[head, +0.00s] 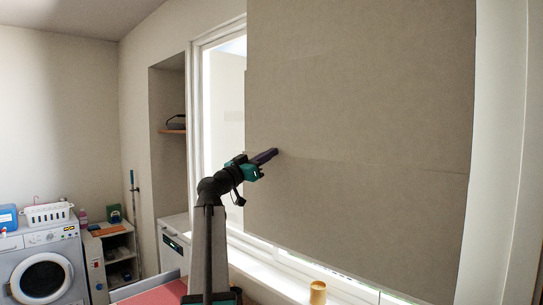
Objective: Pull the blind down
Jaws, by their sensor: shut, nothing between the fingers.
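The blind (365,110) is a large flat grey-beige panel in front of the window. It hangs down over most of the window's height, and its slanting lower edge is a little above the sill. A strip of window shows uncovered at its left. My gripper (274,153) is shut and empty, its dark fingers pointing up and right in front of the blind's left part. I cannot tell whether the fingertips touch the blind. The blind's top edge is out of view.
The white window sill (262,277) runs below the blind, with a small tan cylinder (318,293) on it. A washing machine (42,268), a shelf unit (112,256) and a white appliance (174,247) stand at the left. A red-topped surface (155,293) is at the bottom.

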